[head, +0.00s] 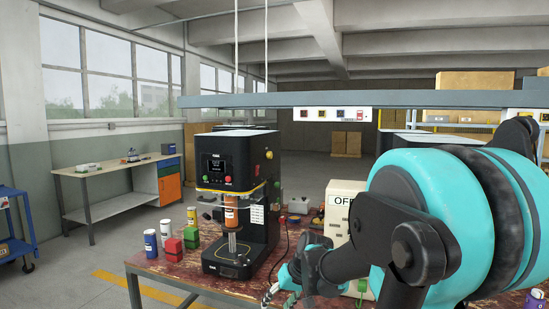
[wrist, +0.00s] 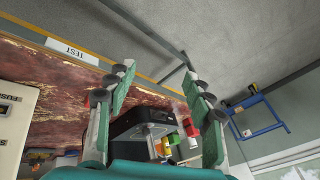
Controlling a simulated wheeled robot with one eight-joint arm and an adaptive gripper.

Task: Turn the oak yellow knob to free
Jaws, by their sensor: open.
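The black seamer (head: 238,185) stands on the worn red bench in the head view, with an orange can (head: 231,212) in its middle. A small round yellow knob (head: 268,155) shows on its right side; its pointer and markings are too small to read. No "oak" label is legible. In the wrist view the seamer (wrist: 142,125) shows between my fingers, seen from above and tilted. My gripper (wrist: 160,72) is open and empty, apart from the knob. In the head view it sits low, right of the seamer, partly hidden by my arm.
A white box marked OFF (head: 343,205) stands right of the seamer, partly behind my arm. Cans (head: 150,244) and red and green blocks (head: 174,246) stand on the bench (head: 200,272) at left. A grey overhead beam (head: 350,98) crosses above. A blue cart (head: 14,240) stands far left.

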